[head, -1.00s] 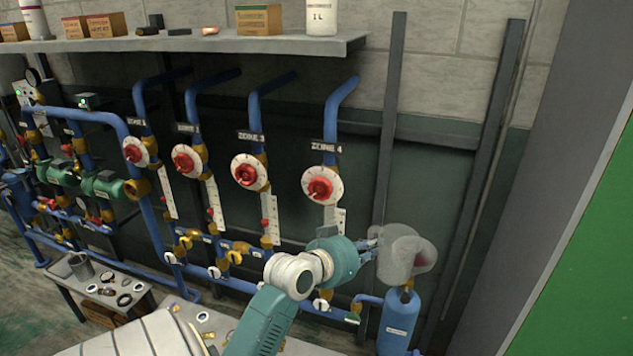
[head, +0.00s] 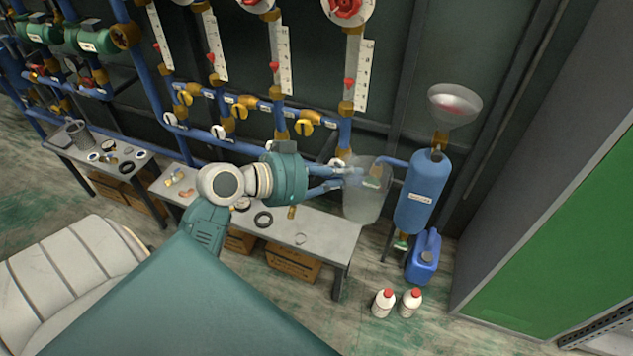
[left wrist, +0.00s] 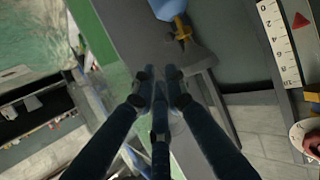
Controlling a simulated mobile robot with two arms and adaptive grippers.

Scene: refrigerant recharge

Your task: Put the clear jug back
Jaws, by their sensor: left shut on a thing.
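The clear jug (head: 366,205) is see-through and about upright at the right end of the grey bench (head: 325,238) in the head view. I cannot tell whether its base touches the bench. My left gripper (head: 352,177) is shut on the jug at its left side, near the rim. In the left wrist view my left gripper's dark fingers (left wrist: 160,95) point up the picture, and the jug is too faint to make out. My right gripper is not in view.
A blue tank (head: 422,190) with a clear funnel (head: 455,104) on top stands just right of the jug. A blue canister (head: 423,262) and two white bottles (head: 384,303) (head: 411,302) stand on the floor. Small parts lie on the bench's left half; its right half is mostly bare.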

